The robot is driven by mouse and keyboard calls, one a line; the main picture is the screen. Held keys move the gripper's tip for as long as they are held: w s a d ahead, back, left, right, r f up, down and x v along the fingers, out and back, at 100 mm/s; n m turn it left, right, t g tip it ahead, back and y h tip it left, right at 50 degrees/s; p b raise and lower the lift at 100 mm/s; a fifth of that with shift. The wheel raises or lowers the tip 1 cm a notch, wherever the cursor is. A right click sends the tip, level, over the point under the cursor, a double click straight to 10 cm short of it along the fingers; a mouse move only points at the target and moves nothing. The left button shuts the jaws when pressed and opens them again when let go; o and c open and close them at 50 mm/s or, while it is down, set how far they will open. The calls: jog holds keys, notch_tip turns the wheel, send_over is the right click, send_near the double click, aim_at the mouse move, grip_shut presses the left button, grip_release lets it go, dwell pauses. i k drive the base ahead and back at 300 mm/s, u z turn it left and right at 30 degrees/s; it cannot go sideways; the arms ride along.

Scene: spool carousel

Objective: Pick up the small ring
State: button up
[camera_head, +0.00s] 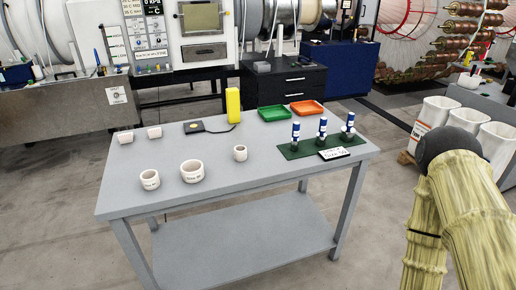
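Several off-white ring-shaped pieces are on the grey table (262,180). The widest ring (192,176) stands near the front, with dark lettering too small to read. A medium ring (150,183) with dark lettering is just left of it. A narrower ring (240,154) stands upright to the right, near the middle of the table. Two small pieces (126,138) and (154,133) lie at the back left, seemingly on their sides. I cannot tell from the labels which is the small ring. My gripper is not in view; only my sleeved arm shows at the right, away from the rings.
A green mat (290,153) with three blue-and-white items (322,130) and a label card (334,153) lies at the table's right. Behind are a yellow block (233,105), a dark device (206,128), and green (274,113) and orange (306,108) trays. The front centre is bare.

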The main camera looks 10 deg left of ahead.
aim_at(240, 153)
jog(key=u, duration=0.35)
jog(key=i, duration=0.55)
jog(key=u, duration=0.55)
